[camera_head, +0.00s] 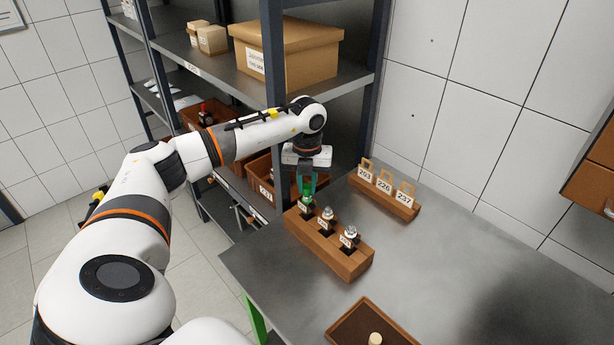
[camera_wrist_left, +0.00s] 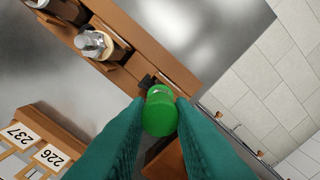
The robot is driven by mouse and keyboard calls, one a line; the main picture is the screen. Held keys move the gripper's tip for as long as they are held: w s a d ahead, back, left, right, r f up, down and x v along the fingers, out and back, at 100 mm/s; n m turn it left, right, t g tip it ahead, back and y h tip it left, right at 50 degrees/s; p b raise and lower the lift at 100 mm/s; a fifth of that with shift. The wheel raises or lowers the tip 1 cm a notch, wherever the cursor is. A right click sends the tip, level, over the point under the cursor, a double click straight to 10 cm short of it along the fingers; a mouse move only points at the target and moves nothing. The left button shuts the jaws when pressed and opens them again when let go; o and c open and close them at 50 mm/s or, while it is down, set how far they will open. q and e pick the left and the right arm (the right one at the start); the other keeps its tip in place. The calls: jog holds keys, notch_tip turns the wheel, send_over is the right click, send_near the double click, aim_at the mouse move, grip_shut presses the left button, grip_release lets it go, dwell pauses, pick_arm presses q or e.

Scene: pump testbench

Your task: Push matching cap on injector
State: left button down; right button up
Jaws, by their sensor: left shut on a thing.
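A wooden block (camera_head: 340,262) on the grey table holds injectors in a row. Two bare-topped injectors stand in its middle slot (camera_head: 327,215) and near-right slot (camera_head: 350,234). A green cap (camera_head: 306,200) is over the far-left slot, between the teal fingers of my left gripper (camera_head: 307,185). In the left wrist view the green cap (camera_wrist_left: 160,112) sits between the fingertips, beside the block (camera_wrist_left: 172,62). My left gripper points down and is shut on the green cap. The injector under it is mostly hidden, so I cannot tell how far the cap is seated. My right gripper is not in view.
A wooden holder (camera_head: 400,211) with tags 203, 226 and 237 stands behind the block. A brown tray (camera_head: 345,332) with a pale cap (camera_head: 375,338) is at the front. Shelving with a cardboard box (camera_head: 300,62) and brown bins stands at the left. The right tabletop is clear.

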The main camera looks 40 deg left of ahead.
pick_arm(q)
jog(key=shift+f, duration=0.15)
jog(key=c, duration=1.2)
grip_release()
jog(key=shift+o, duration=0.4)
jog(key=o, duration=0.8)
jog(key=shift+r+p, duration=0.95)
jog(key=shift+r, duration=0.45)
jog(key=shift+r+p, duration=1.55)
jog(key=shift+r, duration=0.6)
jog(key=shift+f, duration=0.1)
